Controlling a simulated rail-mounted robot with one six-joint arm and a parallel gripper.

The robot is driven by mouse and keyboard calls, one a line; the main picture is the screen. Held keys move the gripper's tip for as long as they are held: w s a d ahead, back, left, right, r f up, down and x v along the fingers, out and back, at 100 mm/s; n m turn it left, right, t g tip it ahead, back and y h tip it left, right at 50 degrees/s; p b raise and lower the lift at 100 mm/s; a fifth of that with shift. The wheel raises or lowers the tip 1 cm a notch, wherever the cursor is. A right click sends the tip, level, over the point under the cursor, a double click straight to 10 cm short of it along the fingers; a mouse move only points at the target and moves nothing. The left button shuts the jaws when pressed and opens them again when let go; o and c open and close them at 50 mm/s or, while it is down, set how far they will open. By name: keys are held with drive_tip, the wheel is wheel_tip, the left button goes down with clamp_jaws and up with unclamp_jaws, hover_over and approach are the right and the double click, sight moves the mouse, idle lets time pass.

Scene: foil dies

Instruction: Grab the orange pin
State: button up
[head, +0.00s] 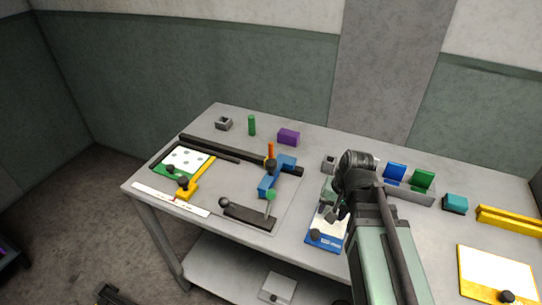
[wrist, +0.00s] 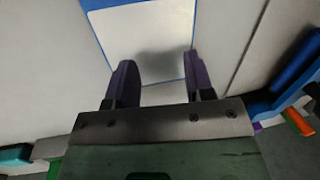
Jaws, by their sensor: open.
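The orange pin (head: 270,151) stands upright near the table's middle, with its lower end at a dark knob beside the blue angled part (head: 268,184). An orange piece that looks like the same pin (wrist: 298,121) shows at the right edge of the wrist view. My gripper (head: 334,211) is to the right of the pin, over the blue-edged white plate (head: 314,238). In the wrist view my gripper (wrist: 158,75) has its two dark purple fingers apart with nothing between them, above the white plate (wrist: 145,40).
A green pin (head: 252,125), a purple block (head: 288,137) and a grey socket block (head: 224,123) stand toward the back. A dark rail (head: 222,148) runs left of the orange pin. A green-knobbed lever (head: 270,196) stands in front. Blue and green plates (head: 424,180) stand at right.

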sight(271, 155)
drive_tip(key=w+a+m+y, duration=0.1)
drive_tip(key=w+a+m, duration=0.1)
drive_tip(key=w, duration=0.1)
drive_tip(key=w+a+r+m+y, duration=0.1)
drive_tip(key=w+a+m+y, duration=0.1)
drive_tip(key=w+m, duration=0.1)
drive_tip(key=w+a+r+m+y+b, duration=0.1)
drive_tip(key=w+m+y, duration=0.1)
drive_tip(key=w, duration=0.3)
drive_tip(key=shift+w+a, duration=0.25)
drive_tip(key=shift+a, duration=0.15)
drive_tip(key=w+a+r+m+t+y, duration=0.1)
drive_tip(key=w+a+r+m+y, duration=0.2)
drive_tip(key=w+r+m+y, duration=0.5)
drive_tip(key=shift+m+h, duration=0.6)
drive_tip(key=shift+h, duration=0.3)
drive_tip(key=b+x, duration=0.1)
drive_tip(key=x, duration=0.3)
drive_tip(key=b+x, duration=0.2)
drive_tip(key=x, duration=0.2)
drive_tip(key=w+f+b+x, duration=0.1)
drive_tip(key=x, duration=0.3)
drive_tip(key=shift+w+d+f+b, duration=0.1)
drive_tip(key=shift+d+f+b, duration=0.1)
drive_tip(key=shift+b, duration=0.2)
drive_tip(key=shift+d+r, duration=0.1)
drive_tip(key=shift+r, duration=0.05)
clamp_jaws()
